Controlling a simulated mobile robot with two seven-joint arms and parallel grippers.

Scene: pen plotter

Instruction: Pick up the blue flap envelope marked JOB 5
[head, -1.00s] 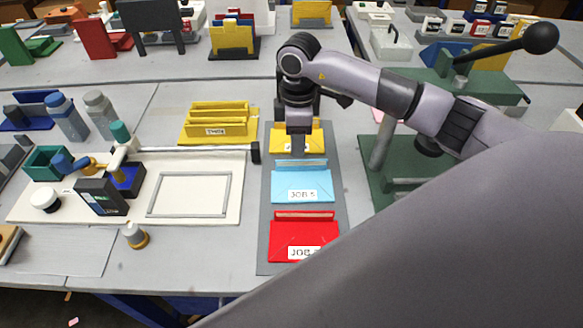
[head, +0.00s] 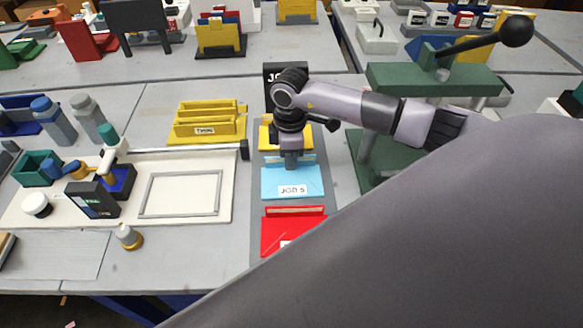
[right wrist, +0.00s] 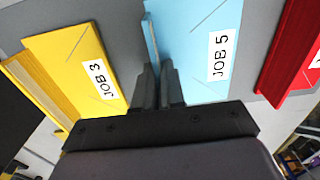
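The blue flap envelope marked JOB 5 (head: 292,179) lies on a grey strip, between a yellow envelope and a red one. Its raised flap edge stands along its back side and also shows in the right wrist view (right wrist: 151,38). My right gripper (head: 291,165) points down at this back edge. In the right wrist view its two fingers (right wrist: 158,82) are slightly apart, with the blue flap edge reaching between their tips. I cannot see firm contact. The envelope lies flat. My left gripper is not in view.
The yellow JOB 3 envelope (right wrist: 85,70) is close behind my right gripper, and the red envelope (head: 292,228) lies in front. A yellow rack (head: 207,124) and the plotter board (head: 232,203) stand left. A green press (head: 432,78) stands close on the right.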

